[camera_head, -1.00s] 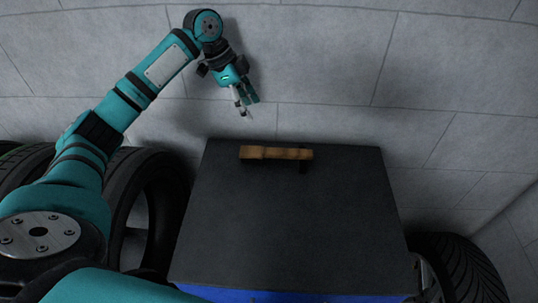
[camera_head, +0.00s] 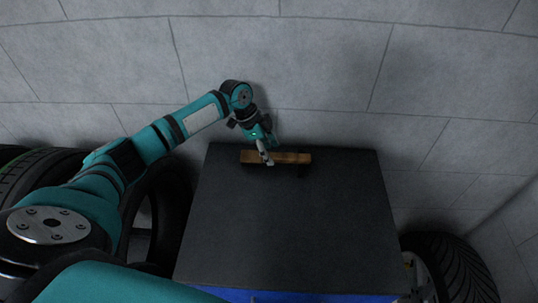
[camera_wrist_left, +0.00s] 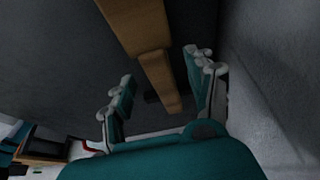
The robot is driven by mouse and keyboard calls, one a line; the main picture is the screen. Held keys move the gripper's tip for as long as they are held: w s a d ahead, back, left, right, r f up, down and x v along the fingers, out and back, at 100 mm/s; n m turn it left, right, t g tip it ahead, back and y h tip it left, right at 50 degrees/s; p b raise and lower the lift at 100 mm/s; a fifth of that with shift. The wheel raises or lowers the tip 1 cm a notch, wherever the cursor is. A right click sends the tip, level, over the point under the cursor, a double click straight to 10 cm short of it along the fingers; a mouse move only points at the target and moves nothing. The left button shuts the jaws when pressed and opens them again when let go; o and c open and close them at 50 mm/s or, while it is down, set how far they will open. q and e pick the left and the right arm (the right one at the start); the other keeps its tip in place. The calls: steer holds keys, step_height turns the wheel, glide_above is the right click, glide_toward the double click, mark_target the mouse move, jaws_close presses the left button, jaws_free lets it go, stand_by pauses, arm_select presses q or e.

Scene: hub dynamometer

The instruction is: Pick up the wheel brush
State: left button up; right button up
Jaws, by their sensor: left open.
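The wheel brush (camera_head: 292,157) has a light wooden body and lies near the back edge of the dark cabinet top, running left to right. A small dark part shows under its right end. My left gripper (camera_head: 267,158) is over the left half of the brush in the head view and hides part of it. In the left wrist view the two fingers of my left gripper (camera_wrist_left: 162,90) are spread apart, with the wooden brush (camera_wrist_left: 155,65) showing between and beyond them. I cannot tell whether a finger touches it. My right gripper is not in view.
The dark cabinet top (camera_head: 285,235) is otherwise bare, with a blue front edge. Black tyres stand at the left (camera_head: 160,205) and at the right (camera_head: 455,265). A grey block wall (camera_head: 330,60) rises close behind the cabinet.

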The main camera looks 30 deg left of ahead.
arm_select(q)
steer(key=shift+x, duration=1.45)
jaws_close()
